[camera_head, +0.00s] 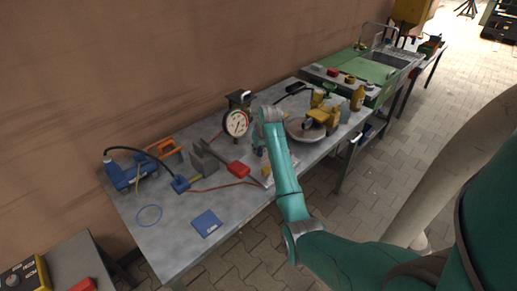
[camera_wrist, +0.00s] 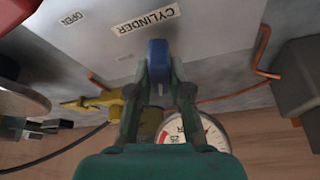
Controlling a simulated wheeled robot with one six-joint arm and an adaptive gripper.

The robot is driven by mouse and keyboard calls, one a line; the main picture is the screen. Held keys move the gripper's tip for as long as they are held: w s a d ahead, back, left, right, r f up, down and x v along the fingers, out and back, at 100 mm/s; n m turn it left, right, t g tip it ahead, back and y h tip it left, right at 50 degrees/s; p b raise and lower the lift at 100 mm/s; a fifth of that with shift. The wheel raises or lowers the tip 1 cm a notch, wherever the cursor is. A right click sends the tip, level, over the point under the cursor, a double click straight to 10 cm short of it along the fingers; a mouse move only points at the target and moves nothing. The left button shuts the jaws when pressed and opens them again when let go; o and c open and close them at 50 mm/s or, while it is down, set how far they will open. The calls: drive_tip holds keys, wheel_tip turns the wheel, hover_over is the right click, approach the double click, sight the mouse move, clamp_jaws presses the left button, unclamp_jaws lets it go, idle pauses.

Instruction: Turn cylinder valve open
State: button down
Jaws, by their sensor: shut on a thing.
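A blue valve handle (camera_wrist: 158,50) stands in the middle of the wrist view, beside a grey plate (camera_wrist: 205,25) with the labels CYLINDER (camera_wrist: 145,18) and OPEN (camera_wrist: 72,18). My gripper (camera_wrist: 159,75) is shut on this blue handle, with one finger on each side. A yellow brass fitting (camera_wrist: 95,101) is left of the fingers. A round white pressure gauge (camera_wrist: 213,130) is partly hidden behind my gripper; it also shows in the head view (camera_head: 236,123). In the head view my forearm hides most of the valve.
Around the valve on the grey workbench (camera_head: 180,235) are a red-handled tool (camera_head: 238,169), a blue machine (camera_head: 124,173), an orange clamp (camera_head: 164,148), a yellow device (camera_head: 325,112) and a blue card (camera_head: 207,223). Copper pipes (camera_wrist: 262,52) run near a grey block (camera_wrist: 297,80).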

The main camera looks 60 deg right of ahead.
drive_tip(key=n+y, duration=0.1)
drive_tip(key=n, duration=0.3)
drive_tip(key=shift+t, duration=0.4)
drive_tip(key=c, duration=1.1)
unclamp_jaws()
drive_tip(key=v, duration=1.2)
drive_tip(key=shift+d, duration=0.2)
